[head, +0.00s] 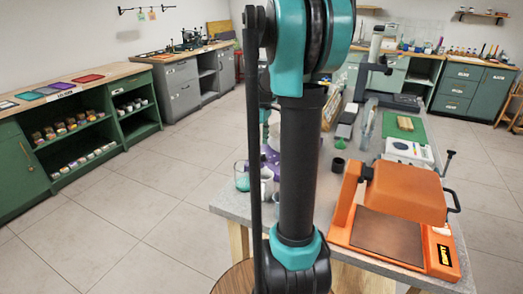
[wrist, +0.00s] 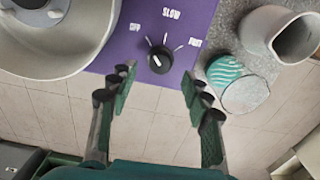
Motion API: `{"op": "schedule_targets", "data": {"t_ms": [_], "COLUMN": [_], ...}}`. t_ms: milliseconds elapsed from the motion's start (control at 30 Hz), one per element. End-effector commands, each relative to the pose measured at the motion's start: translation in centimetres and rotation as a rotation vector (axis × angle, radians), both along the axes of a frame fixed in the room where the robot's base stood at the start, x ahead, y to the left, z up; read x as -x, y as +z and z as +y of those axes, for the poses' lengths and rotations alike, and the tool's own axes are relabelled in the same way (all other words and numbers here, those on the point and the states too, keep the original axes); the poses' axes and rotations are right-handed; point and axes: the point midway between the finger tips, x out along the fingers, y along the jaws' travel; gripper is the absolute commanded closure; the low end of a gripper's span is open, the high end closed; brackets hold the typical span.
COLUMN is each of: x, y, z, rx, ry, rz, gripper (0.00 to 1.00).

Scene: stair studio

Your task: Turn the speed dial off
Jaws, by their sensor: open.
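The speed dial (wrist: 160,59) is a small black knob with a white mark, on a purple panel (wrist: 115,58) in the wrist view. White ticks fan out from it towards a small label at left that seems to read OFF, SLOW at the top and a third label at right. I cannot tell which label the knob points to. My gripper (wrist: 158,82) is open, its two fingers either side of and a little below the dial in the picture, not visibly touching it. In the head view my arm hides the dial; a bit of purple panel (head: 272,157) shows beside it.
A large pale bowl-like part (wrist: 58,38) is left of the dial. An orange machine (head: 405,192) stands on the grey table's right front. Tiled floor is open at left.

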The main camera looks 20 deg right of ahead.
Motion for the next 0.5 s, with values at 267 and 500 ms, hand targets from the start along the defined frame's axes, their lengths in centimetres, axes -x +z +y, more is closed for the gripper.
{"op": "schedule_targets", "data": {"t_ms": [267,500], "x": [0.1,0.0], "y": [5.4,7.7], "z": [0.0,0.0], "rx": [0.000,0.000], "ry": [0.000,0.000], "rz": [0.000,0.000], "gripper": [0.51,0.51]}}
